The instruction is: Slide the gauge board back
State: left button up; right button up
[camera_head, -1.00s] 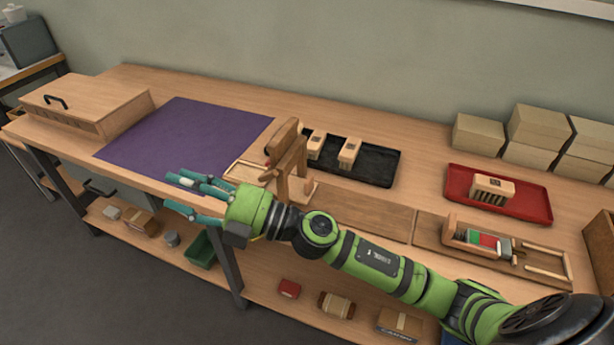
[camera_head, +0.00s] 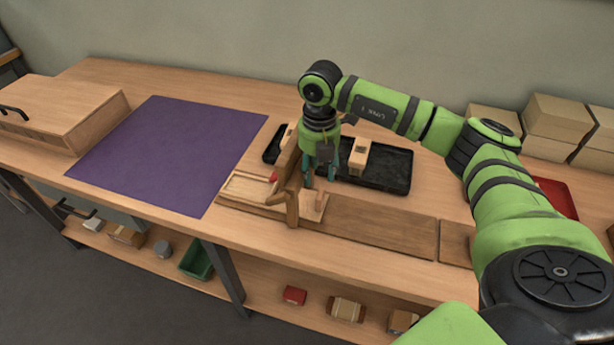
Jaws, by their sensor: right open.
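A wooden tufting fixture with a tilted upright arm (camera_head: 288,188) stands near the front edge of the bench. A pale flat framed board (camera_head: 246,188) lies at its left foot; it looks like the gauge board, though I cannot be sure. My right gripper (camera_head: 320,174) points down just right of and behind the upright, over the fixture's right end. Its teal fingers are open, and I see nothing held between them. The upright and a small wooden peg (camera_head: 320,194) are close to the fingers; I cannot tell whether they touch. My left gripper is not in view.
A black tray (camera_head: 393,172) with wooden blocks (camera_head: 358,156) lies behind the gripper. A purple mat (camera_head: 170,153) is clear at the left, beside a lidded wooden box (camera_head: 62,108). A red tray (camera_head: 556,197) and cartons (camera_head: 556,118) are at the right, partly behind my arm.

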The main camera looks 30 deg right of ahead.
aim_at(319, 194)
jog(key=shift+s+a+f+p, duration=0.1)
jog(key=shift+s+f+p, duration=0.2)
jog(key=shift+s+f, duration=0.6)
jog(key=f, duration=0.2)
jog(key=w+f, duration=0.1)
jog(key=f, duration=0.1)
jog(key=shift+p, duration=0.35)
jog(key=shift+s+f, duration=0.2)
jog(key=shift+f, duration=0.1)
jog(key=shift+w, duration=0.1)
grip_shut()
